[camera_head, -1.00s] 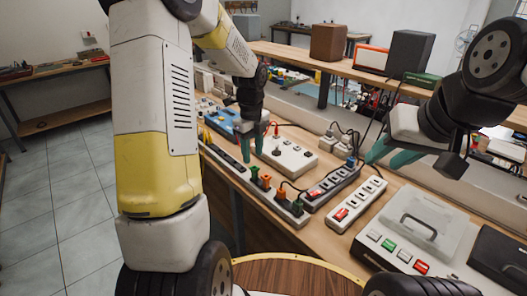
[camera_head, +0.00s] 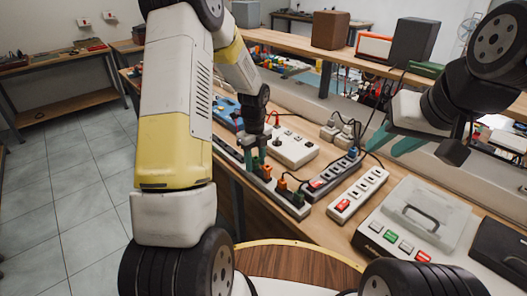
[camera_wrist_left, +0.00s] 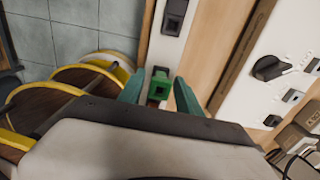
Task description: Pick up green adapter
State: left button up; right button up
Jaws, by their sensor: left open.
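A green adapter (camera_wrist_left: 161,86) sits on the long power strip (camera_wrist_left: 166,45) in the left wrist view, between the two teal fingers of my left gripper (camera_wrist_left: 159,80). There is a visible gap on each side, so the fingers are around it but not clamped. In the head view my left gripper (camera_head: 255,158) points down over the strip, and its fingers largely hide that adapter. Another green adapter (camera_head: 298,199) stands near the strip's near end. My right gripper (camera_head: 392,141) is open and empty, above the back of the bench at the right.
Orange adapters (camera_head: 282,184) stand on the same strip close to my left gripper. A white switch box (camera_head: 292,148), a grey power strip (camera_head: 330,177) and a white power strip (camera_head: 357,194) lie to the right. A clear-lidded case (camera_head: 425,210) sits at the bench's right.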

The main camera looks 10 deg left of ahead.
pick_arm(q)
grip_shut()
